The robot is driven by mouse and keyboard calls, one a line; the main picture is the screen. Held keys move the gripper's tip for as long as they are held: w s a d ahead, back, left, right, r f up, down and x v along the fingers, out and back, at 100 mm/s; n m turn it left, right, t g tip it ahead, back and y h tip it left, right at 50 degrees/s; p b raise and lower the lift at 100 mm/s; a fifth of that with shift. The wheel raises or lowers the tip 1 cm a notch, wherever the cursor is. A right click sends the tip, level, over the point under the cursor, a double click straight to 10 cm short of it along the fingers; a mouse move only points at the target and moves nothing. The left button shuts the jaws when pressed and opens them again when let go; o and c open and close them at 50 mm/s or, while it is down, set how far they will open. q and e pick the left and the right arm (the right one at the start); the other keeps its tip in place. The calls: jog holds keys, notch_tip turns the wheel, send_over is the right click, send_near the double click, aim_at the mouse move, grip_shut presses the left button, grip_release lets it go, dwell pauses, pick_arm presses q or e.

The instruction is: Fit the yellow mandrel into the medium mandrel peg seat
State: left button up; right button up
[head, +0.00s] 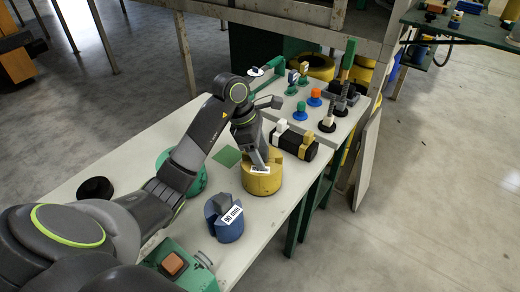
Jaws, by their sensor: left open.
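The yellow mandrel (262,184) is a short cylinder with a white label, standing on the pale table near its right edge. My left gripper (256,150) is open and points down at the top of the yellow mandrel from above. It covers the mandrel's upper part, so I cannot tell if the fingers touch it. A blue mandrel (229,226) labelled 90 mm stands in front, apart from it. A green round piece (190,174) stands to the left, partly behind my arm. I cannot tell which thing is the medium peg seat. My right gripper is not in view.
A black block (293,147) with yellow and white parts lies just behind the yellow mandrel. Several small coloured knobs (315,98) stand at the far end. A green box with an orange button (173,264) is at the near end. A flat green patch (228,156) lies left of the mandrel.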

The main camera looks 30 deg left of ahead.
pick_arm(q)
jog(key=shift+r, duration=0.2)
jog(key=shift+p+v, duration=1.65)
jog(key=shift+v, duration=0.45)
jog(key=shift+a+r+p, duration=0.15)
jog(key=shift+r+p, duration=0.3)
jog(key=shift+r, duration=0.15)
jog(key=p+v, duration=0.9)
jog(key=v, duration=0.7)
jog(key=shift+s, duration=0.2)
